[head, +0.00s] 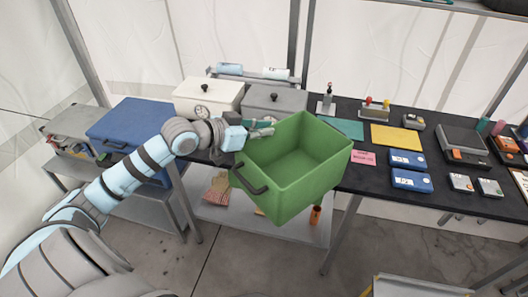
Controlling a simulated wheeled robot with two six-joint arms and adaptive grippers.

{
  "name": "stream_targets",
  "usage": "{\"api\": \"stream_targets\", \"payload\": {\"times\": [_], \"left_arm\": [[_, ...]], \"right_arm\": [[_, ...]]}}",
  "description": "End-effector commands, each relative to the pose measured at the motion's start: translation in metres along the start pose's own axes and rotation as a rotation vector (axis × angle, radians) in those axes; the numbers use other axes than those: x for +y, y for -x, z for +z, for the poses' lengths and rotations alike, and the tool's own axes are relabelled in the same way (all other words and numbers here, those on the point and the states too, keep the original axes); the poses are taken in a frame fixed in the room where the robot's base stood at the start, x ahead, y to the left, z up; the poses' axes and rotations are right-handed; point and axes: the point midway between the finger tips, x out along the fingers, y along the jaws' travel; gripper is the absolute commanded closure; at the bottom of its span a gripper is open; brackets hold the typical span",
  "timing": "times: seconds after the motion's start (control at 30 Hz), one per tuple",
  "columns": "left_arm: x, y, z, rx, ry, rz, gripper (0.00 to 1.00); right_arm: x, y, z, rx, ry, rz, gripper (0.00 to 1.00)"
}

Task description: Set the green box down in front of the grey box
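The green box (315,185) is open at the top, empty, and tilted. It hangs over the table's front edge, covering part of the table and the lower shelf. A dark handle (250,179) is on its left side. My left gripper (263,128) is at the box's back left rim and appears shut on it; the exact finger contact is small and partly hidden. The grey box (279,101) stands on the table behind the green box, with a grey lid and dark knob. The green box and my gripper cover the tabletop in front of it. My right gripper is not in view.
A white lidded box (208,96) stands left of the grey box, and a blue box (132,126) is further left. Blue devices (408,179) sit near the front edge.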

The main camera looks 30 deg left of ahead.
Motion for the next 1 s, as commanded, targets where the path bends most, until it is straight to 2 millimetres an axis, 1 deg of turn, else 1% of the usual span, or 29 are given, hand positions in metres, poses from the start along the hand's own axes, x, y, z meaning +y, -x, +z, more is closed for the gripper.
{"api": "stream_targets", "payload": {"times": [0.1,0.3,0.4,0.5,0.6,0.7,0.83,1.0], "left_arm": [[-0.033,-0.007,-0.008,0.009,0.06,-0.133,1.0],[-0.087,-0.011,-0.018,0.012,0.17,-0.388,1.0],[-0.11,-0.009,-0.022,0.014,0.226,-0.516,1.0],[-0.128,-0.006,-0.026,0.015,0.279,-0.643,1.0],[-0.142,-0.001,-0.029,0.015,0.332,-0.767,1.0],[-0.152,0.005,-0.033,0.015,0.383,-0.889,1.0],[-0.159,0.014,-0.038,0.016,0.447,-1.043,1.0],[-0.159,0.027,-0.045,0.017,0.515,-1.213,1.0]], "right_arm": [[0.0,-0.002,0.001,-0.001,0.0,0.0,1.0],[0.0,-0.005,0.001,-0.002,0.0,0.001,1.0],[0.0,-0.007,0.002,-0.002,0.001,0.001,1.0],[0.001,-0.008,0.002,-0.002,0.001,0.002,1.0],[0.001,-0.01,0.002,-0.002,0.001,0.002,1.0],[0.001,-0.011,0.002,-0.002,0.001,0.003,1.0],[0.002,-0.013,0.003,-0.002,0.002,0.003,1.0],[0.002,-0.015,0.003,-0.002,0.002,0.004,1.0]]}}
